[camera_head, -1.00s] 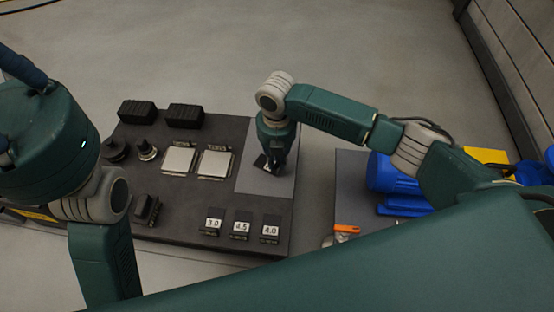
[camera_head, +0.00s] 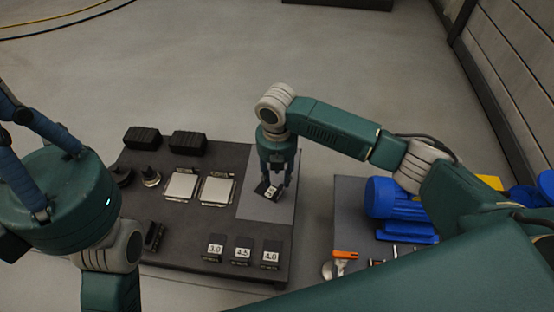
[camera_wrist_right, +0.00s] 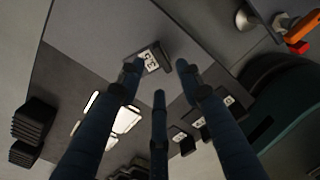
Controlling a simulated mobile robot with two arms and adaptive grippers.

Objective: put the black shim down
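The black shim (camera_head: 268,190) with a white label lies tilted on or just above the light grey area at the right of the dark board. It also shows in the right wrist view (camera_wrist_right: 150,61), where its label looks like 3.5. My right gripper (camera_head: 273,181) points down over it with fingers spread. In the wrist view the shim sits between the spread fingers, close to the left one, with a gap to the right one. Whether any finger touches it is unclear. My left gripper (camera_head: 28,150) is at the left edge, fingers apart, tips partly cut off.
Several labelled shims (camera_head: 242,250) stand along the board's front edge. Two metal plates (camera_head: 181,186), black blocks (camera_head: 142,138) and round knobs (camera_head: 151,176) fill the rest. Right of a gap, a blue motor (camera_head: 391,198) and an orange-handled tool (camera_head: 345,254) lie on another surface.

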